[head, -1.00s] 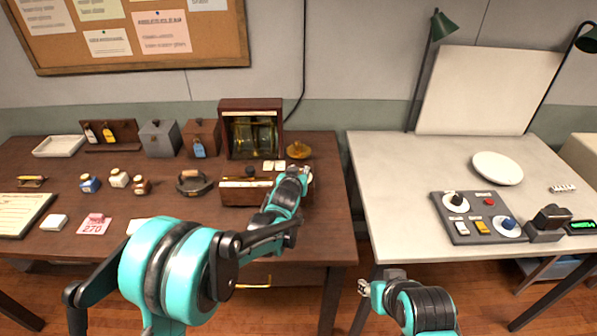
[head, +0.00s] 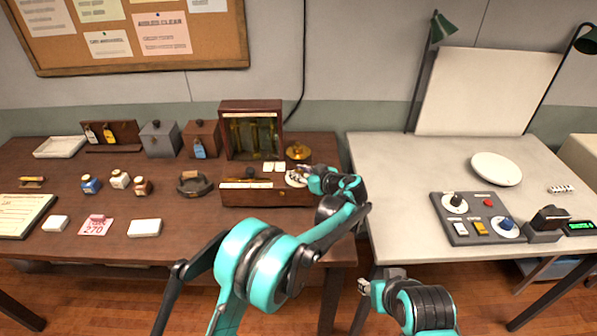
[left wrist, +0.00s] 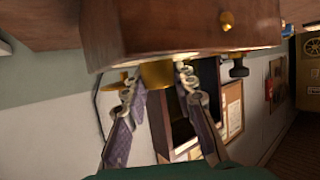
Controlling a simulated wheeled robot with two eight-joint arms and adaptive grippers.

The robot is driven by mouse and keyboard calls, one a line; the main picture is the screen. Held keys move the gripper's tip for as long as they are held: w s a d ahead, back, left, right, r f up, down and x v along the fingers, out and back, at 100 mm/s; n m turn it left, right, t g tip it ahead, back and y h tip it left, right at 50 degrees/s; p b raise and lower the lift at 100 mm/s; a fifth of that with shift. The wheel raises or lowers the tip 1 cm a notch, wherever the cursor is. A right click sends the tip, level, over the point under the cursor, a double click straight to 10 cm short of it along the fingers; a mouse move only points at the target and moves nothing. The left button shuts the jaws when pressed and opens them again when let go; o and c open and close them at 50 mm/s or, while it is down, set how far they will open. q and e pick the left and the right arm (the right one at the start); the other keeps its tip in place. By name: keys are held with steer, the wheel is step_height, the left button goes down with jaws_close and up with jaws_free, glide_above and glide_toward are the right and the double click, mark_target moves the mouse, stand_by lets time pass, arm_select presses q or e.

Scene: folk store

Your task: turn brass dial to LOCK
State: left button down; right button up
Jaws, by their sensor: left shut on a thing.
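The brass dial (left wrist: 157,74) stands on top of a wooden box (head: 240,197), at its right end in the head view. My left gripper (head: 297,178) reaches it from the right and covers most of it there. In the left wrist view, where the scene appears upside down, the fingers of my left gripper (left wrist: 158,85) are on both sides of the dial, shut on it. The dial's marks and the word LOCK cannot be read. My right gripper (head: 364,287) is low in front of the pale table, away from the dial; its opening is unclear.
A black knob (head: 250,172) and white labels (head: 273,166) are on the same box. An open wooden cabinet (head: 251,106) stands behind it, and a round brass object (head: 298,152) behind the dial. A grey control panel (head: 479,218) sits on the pale table (head: 400,165).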

arm_select(q)
steer(key=shift+f+n+g+y+p, duration=0.1)
steer(key=shift+n+g+y+p, duration=0.3)
steer(key=shift+n+g+y, duration=1.1)
steer(key=shift+n, duration=0.3)
steer(key=c, duration=1.2)
jaws_free()
steer(key=shift+d, duration=0.1)
steer(key=v, duration=1.2)
